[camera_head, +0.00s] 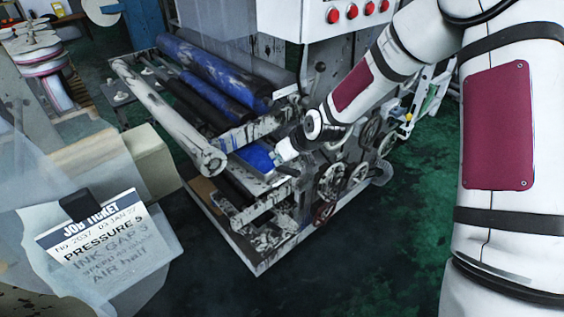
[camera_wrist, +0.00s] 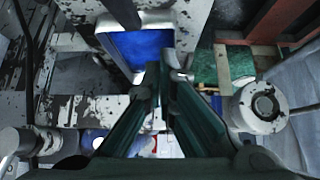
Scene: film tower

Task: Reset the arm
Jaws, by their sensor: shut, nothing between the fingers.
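My arm, white with dark red panels, reaches from the right side of the head view to the printing machine (camera_head: 240,222). My gripper (camera_head: 277,158) is at the machine's near side, close to a blue ink surface (camera_head: 256,157). In the wrist view my gripper (camera_wrist: 166,78) shows as two dark green fingers that come together at the tips, with nothing between them. A blue patch in a pale tray (camera_wrist: 143,50) lies just beyond the tips. I cannot tell whether the fingertips touch the machine.
Blue and black rollers (camera_head: 205,75) and a pale bar (camera_head: 165,112) lie left of my gripper. Handwheels (camera_head: 331,182) are below my forearm. A control box with red buttons (camera_head: 333,16) stands above. A job ticket (camera_head: 100,238) hangs at lower left. Green floor (camera_head: 370,260) is clear in front.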

